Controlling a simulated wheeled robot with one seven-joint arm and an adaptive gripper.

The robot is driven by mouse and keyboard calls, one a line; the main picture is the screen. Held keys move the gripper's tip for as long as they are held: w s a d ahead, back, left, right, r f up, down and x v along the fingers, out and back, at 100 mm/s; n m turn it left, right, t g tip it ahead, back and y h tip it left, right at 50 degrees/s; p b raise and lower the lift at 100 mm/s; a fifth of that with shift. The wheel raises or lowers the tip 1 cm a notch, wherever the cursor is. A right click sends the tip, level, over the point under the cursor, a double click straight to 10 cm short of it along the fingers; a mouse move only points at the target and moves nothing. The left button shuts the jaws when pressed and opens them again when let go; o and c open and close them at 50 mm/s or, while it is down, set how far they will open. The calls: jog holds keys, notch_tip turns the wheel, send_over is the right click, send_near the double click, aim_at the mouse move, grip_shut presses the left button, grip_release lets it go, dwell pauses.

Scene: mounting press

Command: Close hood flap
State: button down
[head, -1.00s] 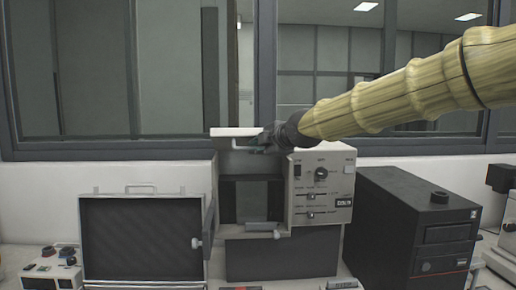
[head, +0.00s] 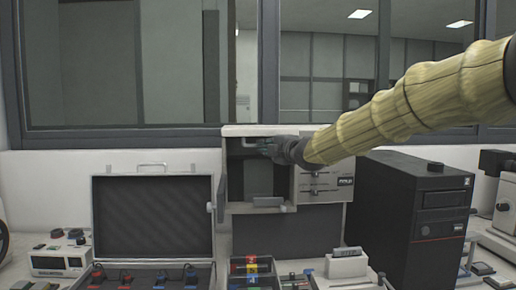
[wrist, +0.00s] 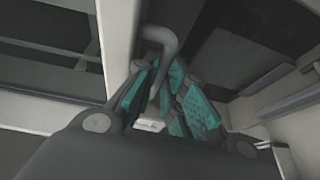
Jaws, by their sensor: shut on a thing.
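The mounting press (head: 322,180) stands on the bench against the wall, a white-grey housing with a dark front opening (head: 238,180). Its hood flap (head: 240,131) shows as a pale strip along the top above the opening; its exact angle is unclear. My gripper (head: 266,147) is at the upper part of the opening, just below the flap. In the wrist view my gripper (wrist: 160,85), with teal finger pads, is shut around a grey curved handle (wrist: 160,38) beside a pale panel (wrist: 120,35). My arm hides part of the press's control panel.
An open case (head: 152,217) with a dark lid is left of the press. A black computer tower (head: 415,215) stands close on the right. Small devices and a coloured-drawer box (head: 251,268) fill the bench front. A window is behind.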

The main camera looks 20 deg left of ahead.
jog(key=shift+a+f+b, duration=0.15)
jog(key=shift+f+b, duration=0.2)
jog(key=shift+f, duration=0.9)
jog(key=c, duration=1.8)
grip_release()
jog(key=shift+o, duration=0.2)
jog(key=shift+w+f, duration=0.1)
jog(key=r+v, duration=0.1)
jog(key=v, duration=1.1)
jog(key=shift+r, duration=0.1)
